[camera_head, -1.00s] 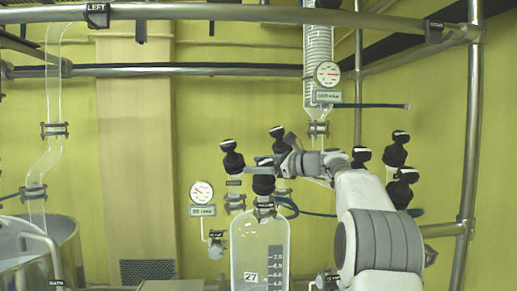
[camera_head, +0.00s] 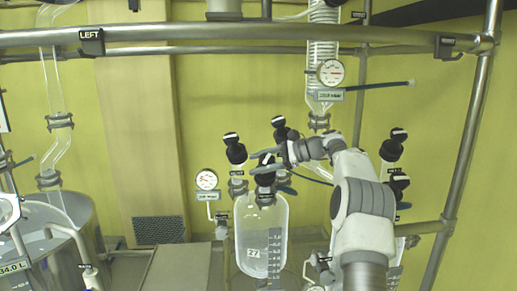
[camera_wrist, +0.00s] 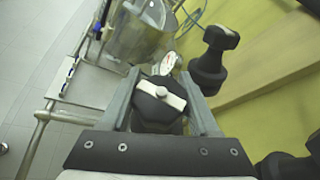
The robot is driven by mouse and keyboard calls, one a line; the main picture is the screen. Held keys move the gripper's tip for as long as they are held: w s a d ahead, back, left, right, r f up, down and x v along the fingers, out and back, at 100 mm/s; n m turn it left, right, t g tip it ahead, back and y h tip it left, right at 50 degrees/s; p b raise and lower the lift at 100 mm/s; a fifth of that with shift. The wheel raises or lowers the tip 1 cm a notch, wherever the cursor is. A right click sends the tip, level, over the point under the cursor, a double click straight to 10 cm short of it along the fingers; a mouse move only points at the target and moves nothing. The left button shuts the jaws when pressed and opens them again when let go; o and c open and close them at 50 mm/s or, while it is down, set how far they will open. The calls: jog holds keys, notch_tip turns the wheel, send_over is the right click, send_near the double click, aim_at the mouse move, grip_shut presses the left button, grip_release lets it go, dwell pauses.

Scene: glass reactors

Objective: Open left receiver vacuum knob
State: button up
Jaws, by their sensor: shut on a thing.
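The left glass receiver (camera_head: 262,240), marked 27, hangs at lower middle in the head view. Black knobs with white bars stand above it: one at left (camera_head: 235,150), one at the back (camera_head: 281,130) and one at the front (camera_head: 265,172). My gripper (camera_head: 266,156) is at the front knob, its fingers around the knob's top. In the wrist view, the fingers (camera_wrist: 158,76) lie on both sides of this black knob (camera_wrist: 158,112), shut on it, with its white bar slanted between them.
Another black knob (camera_wrist: 213,60) stands close to the right finger in the wrist view. A pressure gauge (camera_head: 207,180) is left of the receiver. More knobs (camera_head: 393,146) stand right of my arm. A steel rail (camera_head: 250,33) crosses above.

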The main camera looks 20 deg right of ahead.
jog(key=shift+s+f+n+g+p, duration=0.1)
jog(key=shift+f+n+g+p, duration=0.1)
jog(key=shift+n+g+p, duration=0.6)
jog(key=shift+s+f+g+p, duration=0.15)
jog(key=shift+g+p, duration=0.15)
jog(key=shift+p, duration=0.2)
jog(key=o, duration=1.4)
jog(key=shift+a, duration=0.1)
jog(key=shift+r, duration=0.2)
